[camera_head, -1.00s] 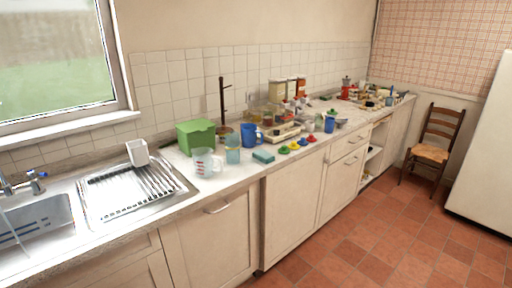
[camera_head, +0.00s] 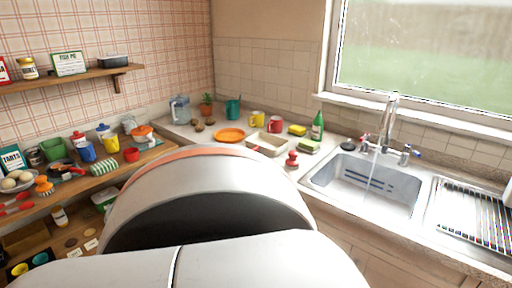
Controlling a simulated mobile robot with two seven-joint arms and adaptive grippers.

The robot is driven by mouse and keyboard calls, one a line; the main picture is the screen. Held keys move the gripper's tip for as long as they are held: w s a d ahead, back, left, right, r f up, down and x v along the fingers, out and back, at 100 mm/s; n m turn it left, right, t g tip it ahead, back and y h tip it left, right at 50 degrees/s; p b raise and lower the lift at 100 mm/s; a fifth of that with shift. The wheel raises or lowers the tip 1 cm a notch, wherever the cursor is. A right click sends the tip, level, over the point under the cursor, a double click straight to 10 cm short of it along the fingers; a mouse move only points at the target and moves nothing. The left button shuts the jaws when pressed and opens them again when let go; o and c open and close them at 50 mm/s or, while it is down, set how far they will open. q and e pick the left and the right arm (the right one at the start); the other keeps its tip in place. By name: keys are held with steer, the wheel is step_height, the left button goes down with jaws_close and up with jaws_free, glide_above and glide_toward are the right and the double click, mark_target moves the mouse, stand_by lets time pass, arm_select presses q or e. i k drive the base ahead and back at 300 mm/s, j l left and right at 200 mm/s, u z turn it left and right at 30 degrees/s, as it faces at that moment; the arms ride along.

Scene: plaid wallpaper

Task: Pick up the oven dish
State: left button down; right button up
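A beige rectangular dish (camera_head: 266,150), which looks like the oven dish, lies on the corner counter, left of the sink. An orange plate (camera_head: 230,135) is to its left, and a yellow mug (camera_head: 256,118) and a red mug (camera_head: 275,124) stand behind it. A small red object (camera_head: 292,160) stands at its front right. A large white rounded part of my own arm fills the lower middle of the view and hides the counter in front of the dish. Neither of my grippers shows.
The sink (camera_head: 365,186) with its faucet is right of the dish, and a drying rack (camera_head: 468,215) is further right. A green bottle (camera_head: 317,126) and sponges stand by the sink. A wooden shelf (camera_head: 100,185) at left is crowded with pots, cups and jars.

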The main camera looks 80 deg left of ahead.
mark_target(270, 145)
steer(key=u, duration=2.5)
